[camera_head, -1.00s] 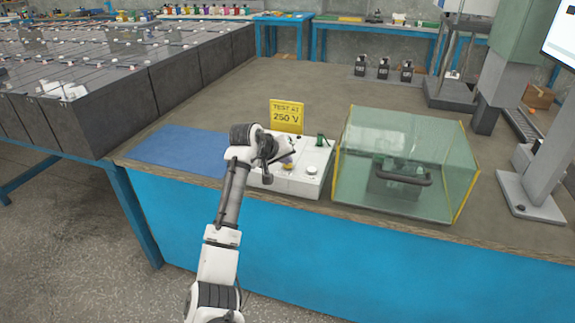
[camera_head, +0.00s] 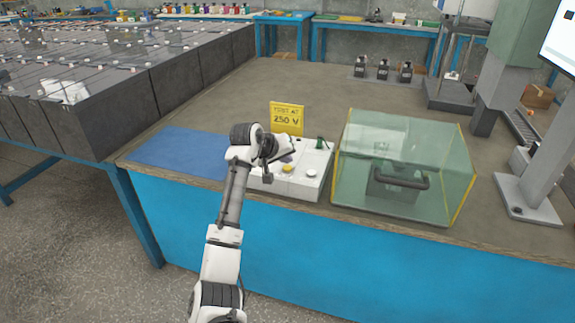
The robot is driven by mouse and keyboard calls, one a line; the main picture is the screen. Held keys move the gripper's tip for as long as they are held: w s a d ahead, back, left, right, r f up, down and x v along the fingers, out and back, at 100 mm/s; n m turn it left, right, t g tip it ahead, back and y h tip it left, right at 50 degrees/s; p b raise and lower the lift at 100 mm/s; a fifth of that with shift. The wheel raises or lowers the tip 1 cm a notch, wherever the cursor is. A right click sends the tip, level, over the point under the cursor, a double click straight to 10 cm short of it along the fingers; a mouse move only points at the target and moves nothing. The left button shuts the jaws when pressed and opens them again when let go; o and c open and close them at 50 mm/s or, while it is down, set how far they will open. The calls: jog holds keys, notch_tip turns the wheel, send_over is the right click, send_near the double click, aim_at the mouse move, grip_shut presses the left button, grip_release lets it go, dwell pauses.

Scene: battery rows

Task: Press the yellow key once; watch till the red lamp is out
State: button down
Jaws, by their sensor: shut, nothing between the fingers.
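The white test box (camera_head: 296,186) stands on the bench near its front edge. A yellow key (camera_head: 287,168) shows on its top, with a round pale knob (camera_head: 311,174) to its right. My gripper (camera_head: 287,155) is over the box, just behind and above the yellow key in the picture. It is small and partly hidden by my wrist, but it looks shut and empty. The key shows clear of the fingers. I can make out no red lamp; the left part of the box top is hidden by my arm.
A yellow sign (camera_head: 287,118) reading 250 V stands behind the box. A green clear-walled case (camera_head: 405,135) with a dark battery inside stands close on the right. A blue mat (camera_head: 180,150) lies on the left.

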aim_at(285, 170)
notch_tip(285, 170, up, 5)
jog(key=p, duration=0.4)
jog(key=shift+p, duration=0.35)
dwell(0.6)
